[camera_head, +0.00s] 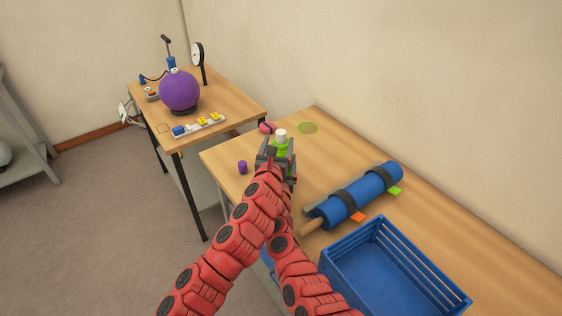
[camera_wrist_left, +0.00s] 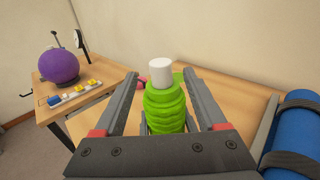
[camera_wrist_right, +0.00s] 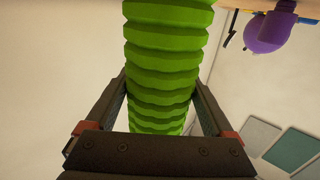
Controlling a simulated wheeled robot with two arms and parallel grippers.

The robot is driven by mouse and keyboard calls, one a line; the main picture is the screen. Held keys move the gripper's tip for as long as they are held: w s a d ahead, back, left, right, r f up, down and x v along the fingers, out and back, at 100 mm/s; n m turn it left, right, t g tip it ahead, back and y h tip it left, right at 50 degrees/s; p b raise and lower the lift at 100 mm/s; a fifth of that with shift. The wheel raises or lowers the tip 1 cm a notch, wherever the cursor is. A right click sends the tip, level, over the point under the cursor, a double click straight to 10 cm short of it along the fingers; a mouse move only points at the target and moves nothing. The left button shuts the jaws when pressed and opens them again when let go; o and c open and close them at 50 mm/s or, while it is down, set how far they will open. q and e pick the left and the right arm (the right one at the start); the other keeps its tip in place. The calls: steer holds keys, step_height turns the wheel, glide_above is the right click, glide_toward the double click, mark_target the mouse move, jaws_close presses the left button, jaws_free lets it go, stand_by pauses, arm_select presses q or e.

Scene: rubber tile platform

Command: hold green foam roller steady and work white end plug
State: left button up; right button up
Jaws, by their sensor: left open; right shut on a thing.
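The green foam roller (camera_head: 281,148) stands upright above the near table, with the white end plug (camera_head: 281,134) in its top end. In the left wrist view the ribbed green roller (camera_wrist_left: 165,108) and the white plug (camera_wrist_left: 160,71) show between the fingers of my left gripper (camera_wrist_left: 163,85). That gripper is open, with a gap on both sides of the roller. In the right wrist view my right gripper (camera_wrist_right: 160,95) is shut on the green roller (camera_wrist_right: 163,60). In the head view the left gripper (camera_head: 277,148) hides most of the roller and the right gripper.
A blue rolled mat with black straps (camera_head: 358,194) lies on the near table (camera_head: 440,222). A blue crate (camera_head: 395,265) stands in front of it. A small purple cylinder (camera_head: 242,167) and a pink object (camera_head: 267,127) are near the grippers. A purple ball (camera_head: 180,91) sits on the far table.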

mark_target(282, 131)
arm_select(q)
steer(key=w, duration=0.4)
steer(key=w+d, duration=0.1)
steer(key=w, duration=0.1)
steer(key=shift+f, duration=0.1)
steer(key=shift+w+d+f, duration=0.15)
steer(key=shift+w, duration=0.6)
jaws_close()
steer(key=shift+r, duration=0.3)
stand_by(1.8)
steer(key=shift+r, duration=2.05)
